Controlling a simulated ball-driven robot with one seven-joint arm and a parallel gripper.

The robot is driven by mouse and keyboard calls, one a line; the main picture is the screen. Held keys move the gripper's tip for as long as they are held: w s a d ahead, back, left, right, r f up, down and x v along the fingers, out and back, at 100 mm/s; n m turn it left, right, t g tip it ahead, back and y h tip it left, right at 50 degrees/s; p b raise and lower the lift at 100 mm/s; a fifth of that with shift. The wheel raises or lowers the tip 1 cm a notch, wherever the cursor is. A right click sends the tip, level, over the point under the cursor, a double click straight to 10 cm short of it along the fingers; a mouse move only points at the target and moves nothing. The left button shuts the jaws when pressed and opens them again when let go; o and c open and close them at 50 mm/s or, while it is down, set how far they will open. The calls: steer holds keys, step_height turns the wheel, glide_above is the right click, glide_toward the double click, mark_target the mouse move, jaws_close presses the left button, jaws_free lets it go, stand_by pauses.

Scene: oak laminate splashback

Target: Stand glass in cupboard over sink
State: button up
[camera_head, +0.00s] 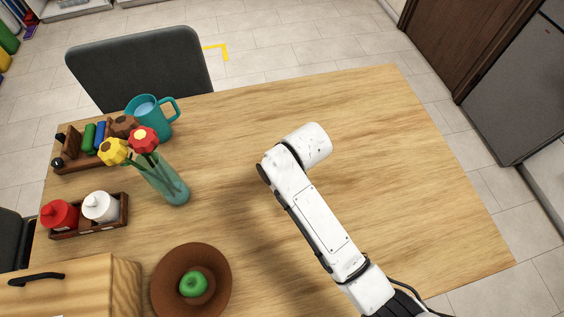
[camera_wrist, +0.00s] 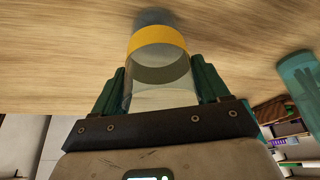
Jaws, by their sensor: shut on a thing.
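The glass (camera_wrist: 157,40) is clear with a yellow band and shows in the wrist view. My gripper (camera_wrist: 160,75) is shut on it, with one dark green finger on either side. Wooden tabletop lies behind the glass; whether the glass touches it I cannot tell. In the head view my white arm reaches over the table, and the gripper and glass are hidden. Neither the cupboard nor the sink shows in either view.
The wooden table (camera_head: 400,180) is clear around and right of my arm. To the left stand a flower vase (camera_head: 167,183), a teal jug (camera_head: 152,117), a bottle caddy (camera_head: 88,222), a brown bowl (camera_head: 222,270) with a green apple and a wooden box (camera_head: 75,290). A dark chair (camera_head: 140,65) stands behind.

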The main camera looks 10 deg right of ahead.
steer(key=o, duration=0.7)
steer(key=shift+f, duration=0.15)
steer(key=o, duration=0.5)
